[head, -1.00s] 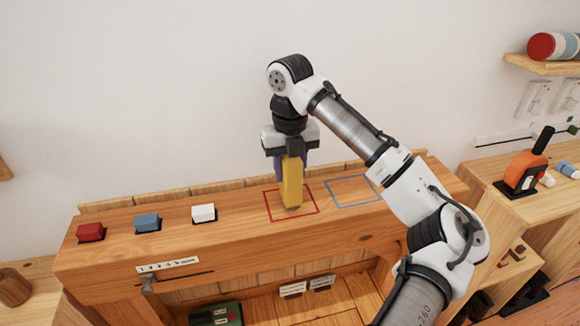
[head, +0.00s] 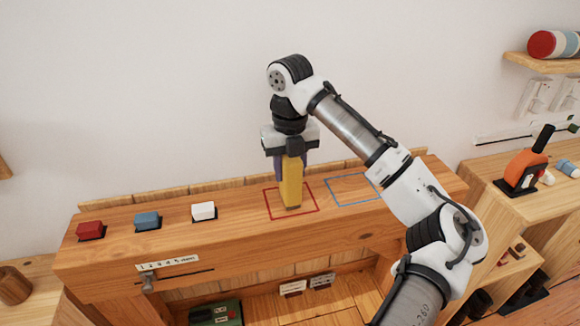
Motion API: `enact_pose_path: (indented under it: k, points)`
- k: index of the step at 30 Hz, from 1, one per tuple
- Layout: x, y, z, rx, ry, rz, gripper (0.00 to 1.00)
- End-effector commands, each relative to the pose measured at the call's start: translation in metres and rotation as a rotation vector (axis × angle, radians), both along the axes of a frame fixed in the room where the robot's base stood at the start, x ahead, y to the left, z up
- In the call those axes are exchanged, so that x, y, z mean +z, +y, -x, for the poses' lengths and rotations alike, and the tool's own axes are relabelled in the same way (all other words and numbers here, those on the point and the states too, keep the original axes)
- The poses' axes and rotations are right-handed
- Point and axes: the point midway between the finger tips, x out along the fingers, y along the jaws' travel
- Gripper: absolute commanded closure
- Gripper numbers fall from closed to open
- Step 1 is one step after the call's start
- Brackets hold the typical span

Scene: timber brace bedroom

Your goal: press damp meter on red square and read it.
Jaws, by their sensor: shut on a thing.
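My gripper (head: 291,153) is shut on a yellow damp meter (head: 291,184) and holds it upright, pointing down. The meter's dark lower tip is inside the red square outline (head: 271,218) on the wooden top (head: 240,232). The tip appears to be at the wood surface, but I cannot tell for sure whether it touches. A purple part shows behind the meter, between the jaws. No reading on the meter can be made out from this view. A blue square outline (head: 353,204) lies on the wood to the right of the red one.
A numbered scale (head: 167,264) with a slider (head: 148,283) is on the front. A green box (head: 217,314) lies below. An orange tool (head: 525,172) stands right.

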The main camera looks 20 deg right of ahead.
Motion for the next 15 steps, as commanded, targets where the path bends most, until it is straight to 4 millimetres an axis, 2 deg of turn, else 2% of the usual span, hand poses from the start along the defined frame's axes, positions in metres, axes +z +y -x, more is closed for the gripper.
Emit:
enact_pose_path:
  k: [15]
  points:
    - [0.038,0.0,0.0,0.001,0.0,-0.001,0.86]
